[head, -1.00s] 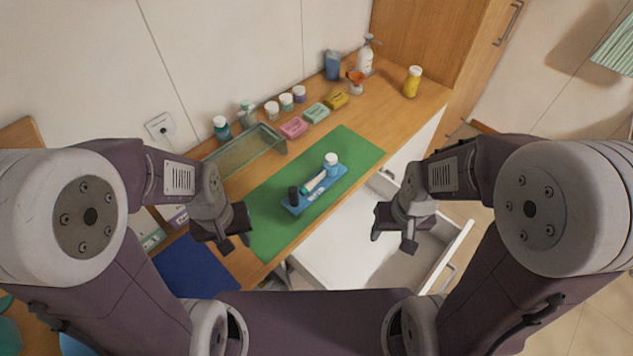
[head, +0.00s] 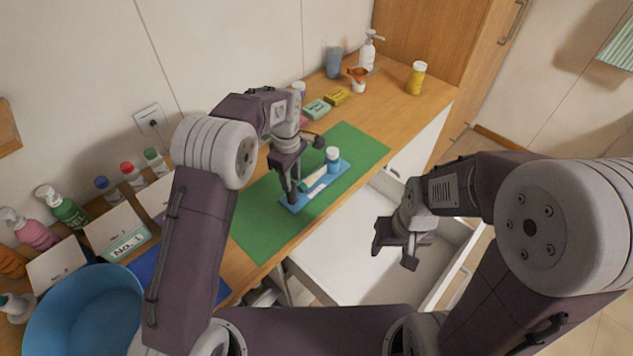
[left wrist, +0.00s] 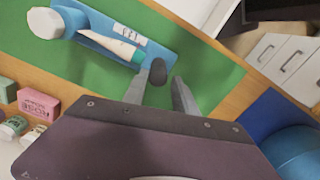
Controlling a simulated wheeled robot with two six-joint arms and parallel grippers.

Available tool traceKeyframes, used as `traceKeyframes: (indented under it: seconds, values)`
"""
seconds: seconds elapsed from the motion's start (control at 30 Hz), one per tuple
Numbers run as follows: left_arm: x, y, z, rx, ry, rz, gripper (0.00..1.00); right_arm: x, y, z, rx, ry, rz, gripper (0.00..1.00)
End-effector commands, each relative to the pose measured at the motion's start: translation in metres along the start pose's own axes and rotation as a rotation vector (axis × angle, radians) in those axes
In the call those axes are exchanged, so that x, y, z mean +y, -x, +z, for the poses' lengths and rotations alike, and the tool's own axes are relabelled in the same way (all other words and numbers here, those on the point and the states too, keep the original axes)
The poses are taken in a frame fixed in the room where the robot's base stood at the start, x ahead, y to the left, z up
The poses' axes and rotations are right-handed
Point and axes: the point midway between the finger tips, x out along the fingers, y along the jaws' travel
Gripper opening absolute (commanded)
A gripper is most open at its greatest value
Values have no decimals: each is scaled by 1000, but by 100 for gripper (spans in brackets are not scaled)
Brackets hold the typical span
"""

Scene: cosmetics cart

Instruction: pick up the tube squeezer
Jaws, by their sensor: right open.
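A blue tray (head: 343,166) lies on the green mat (head: 262,225). In the left wrist view, a dark rounded piece (left wrist: 157,71), apparently the tube squeezer, stands at the tray's near end. A white and teal tube (left wrist: 118,47) and a blue jar with a white lid (left wrist: 70,22) are also on the tray. My left gripper (head: 294,198) points down over that end and hides the dark piece in the head view. Its fingers (left wrist: 160,90) are apart, with the dark piece between or just beyond their tips. My right gripper (head: 393,256) is open and empty above the drawer.
An open white drawer (head: 345,248) juts out below the counter. Soap boxes (head: 318,109) and bottles stand along the back. A blue basin (head: 80,315), pump bottles and white cards fill the left side. The mat's right part is clear.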

Motion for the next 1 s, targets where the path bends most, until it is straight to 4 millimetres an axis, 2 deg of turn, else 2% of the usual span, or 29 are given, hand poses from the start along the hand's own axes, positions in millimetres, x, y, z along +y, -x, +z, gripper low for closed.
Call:
traceKeyframes:
  seconds: [0.13,0.33,0.47,0.6,0.83,0.87,0.97,1.0]
  values:
    - [-1,-20,0,-1,0,-3,34,0,5,-1,0,0,0,57]
    - [0,-30,-1,0,0,-1,34,0,8,-1,0,0,0,57]
    - [-1,-53,-3,-1,0,-4,34,0,18,-2,0,0,0,57]
    - [0,-73,-3,0,0,-1,34,0,19,-2,0,0,0,57]
    - [0,-76,-4,0,0,1,34,0,18,-2,0,0,0,57]
    - [0,-76,-4,0,0,1,28,0,18,-2,0,0,0,57]
    - [0,-76,-4,0,0,1,0,0,18,-2,0,0,0,57]
    - [0,-76,-4,0,0,1,0,0,18,-2,0,0,0,57]
